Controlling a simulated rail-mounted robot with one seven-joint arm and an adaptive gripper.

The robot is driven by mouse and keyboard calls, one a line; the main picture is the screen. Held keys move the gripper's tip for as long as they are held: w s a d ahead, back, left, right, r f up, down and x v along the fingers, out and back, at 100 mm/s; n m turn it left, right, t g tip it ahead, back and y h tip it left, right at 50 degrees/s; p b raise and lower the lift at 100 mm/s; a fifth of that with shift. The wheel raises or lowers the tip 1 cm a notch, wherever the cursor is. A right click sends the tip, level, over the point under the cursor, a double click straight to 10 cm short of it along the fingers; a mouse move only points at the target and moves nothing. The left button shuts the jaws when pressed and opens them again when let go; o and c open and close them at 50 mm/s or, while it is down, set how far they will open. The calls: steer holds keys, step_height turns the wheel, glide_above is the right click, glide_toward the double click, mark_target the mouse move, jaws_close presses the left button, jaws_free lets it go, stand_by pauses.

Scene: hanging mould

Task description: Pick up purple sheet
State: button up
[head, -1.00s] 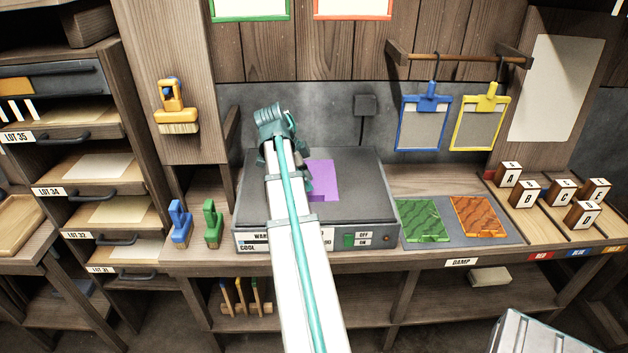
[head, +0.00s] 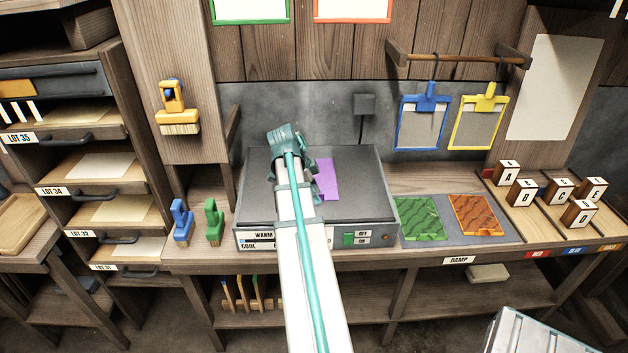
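The purple sheet (head: 327,180) lies flat on the dark top of the warming plate (head: 358,185), near its middle. My arm covers the sheet's left part. My gripper (head: 309,180) is over the plate, at the sheet's left side in the picture. My own arm links hide most of the gripper, so its fingers do not show clearly. I cannot tell whether it touches the sheet.
Blue (head: 181,220) and green (head: 214,222) brushes stand left of the plate. Green (head: 420,218) and orange (head: 475,215) patterned tiles lie right of it. Lettered blocks (head: 522,192) stand farther right. Blue (head: 423,117) and yellow (head: 479,116) framed screens hang from a rod behind.

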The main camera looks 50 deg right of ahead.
jaws_close()
steer(key=shift+r, duration=0.15)
steer(key=shift+r, duration=0.7)
steer(key=s+a+r+b, duration=0.2)
steer(key=s+a+r, duration=0.6)
steer(key=a+r, duration=0.3)
steer(key=shift+a+r, duration=0.2)
